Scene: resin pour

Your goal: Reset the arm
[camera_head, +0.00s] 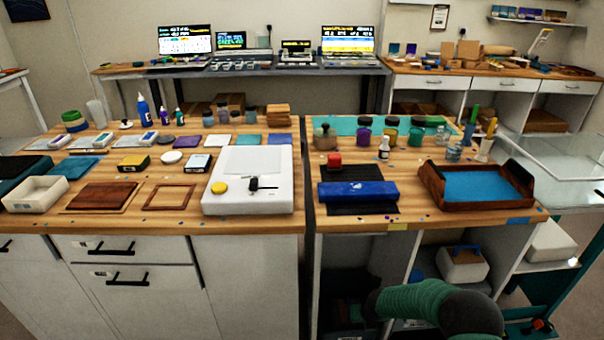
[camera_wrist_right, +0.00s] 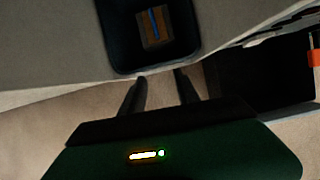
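My right arm (camera_head: 430,302), green with a dark joint, shows at the bottom right of the head view, low in front of the bench cabinets. Its gripper cannot be made out there. In the right wrist view, the right gripper (camera_wrist_right: 160,78) shows two dark fingers held apart with nothing between them. Beyond the fingertips is a dark bin (camera_wrist_right: 118,42) with a brown block with a blue stripe (camera_wrist_right: 156,28) inside. My left arm and left gripper are not in view.
Two wood-topped benches stand ahead, with a white machine (camera_head: 250,195), a blue case (camera_head: 357,191) and a wooden tray with a blue base (camera_head: 475,186). Open shelves under the right bench hold a white box (camera_head: 463,265). An orange object (camera_wrist_right: 314,58) is at the wrist view's right edge.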

